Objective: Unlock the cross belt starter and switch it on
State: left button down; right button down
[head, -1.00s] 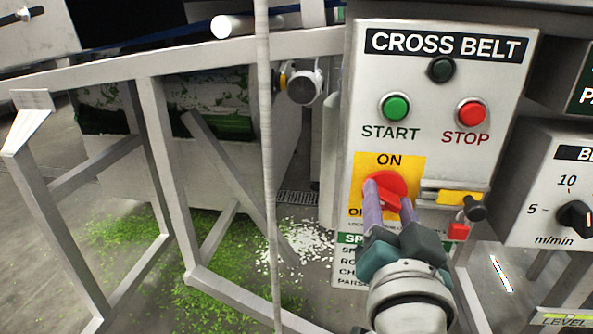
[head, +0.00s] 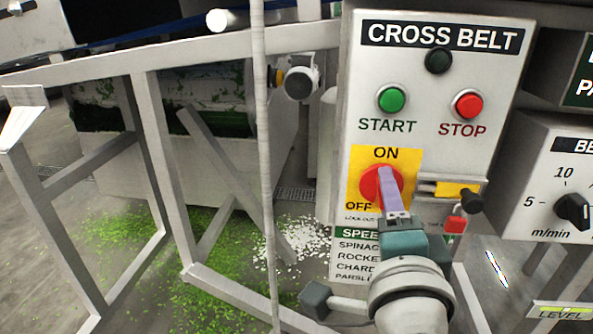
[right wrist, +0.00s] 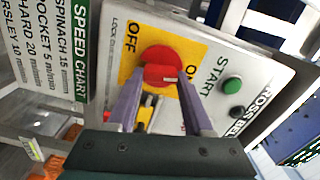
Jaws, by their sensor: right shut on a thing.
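The red rotary switch (head: 372,186) sits on a yellow plate (head: 411,160) marked ON and OFF, on the CROSS BELT starter box (head: 440,86). My right gripper (head: 389,182) is shut on its handle; both purple fingers flank the red switch (right wrist: 160,72) in the right wrist view. A pale mark on the handle is on the ON side in that view. Right of the switch is a sliding bolt with a black knob (head: 471,200). A red padlock-like piece (head: 455,225) hangs below it, and its fastening is unclear. My left gripper is not in view.
The green START button (head: 392,100), red STOP button (head: 467,105) and a dark lamp (head: 439,60) are above the switch. A dial box (head: 550,195) stands close on the right. A metal frame (head: 160,170) and spilled greens (head: 210,255) are on the left.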

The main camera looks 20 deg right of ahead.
jog(key=shift+f+m, duration=0.1)
jog(key=shift+m, duration=1)
jog(key=shift+c, duration=1.5)
grip_release()
jog(key=v, duration=1)
jog(key=shift+p, duration=0.35)
